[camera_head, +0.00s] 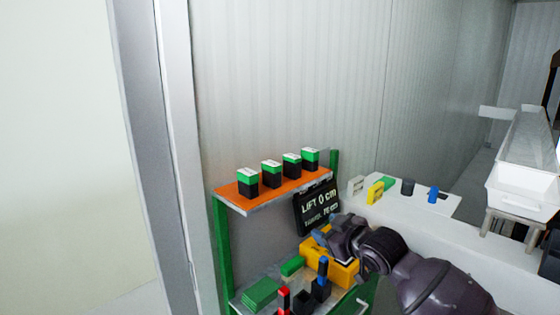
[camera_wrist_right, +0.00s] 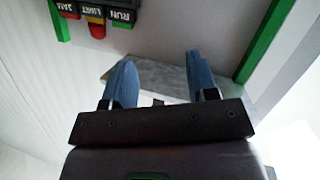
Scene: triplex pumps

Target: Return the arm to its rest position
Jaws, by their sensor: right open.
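My right arm (camera_head: 410,278) reaches in from the lower right of the head view. Its dark gripper (camera_head: 324,232) is beside the green-framed shelf, over a yellow box and just below a black display. In the right wrist view the two blue fingers of the gripper (camera_wrist_right: 160,78) stand apart with nothing held between them. A grey shelf surface shows just beyond the fingertips. The fingers are mostly hidden in the head view. My left gripper is not in view.
The orange upper shelf (camera_head: 228,195) holds several green-and-black boxes (camera_head: 247,184). The black display (camera_head: 313,210) hangs at its right end. The yellow box (camera_head: 343,272) and red and blue upright parts sit lower. A white counter (camera_head: 430,222) stands right. Labelled blocks (camera_wrist_right: 96,14) top the wrist view.

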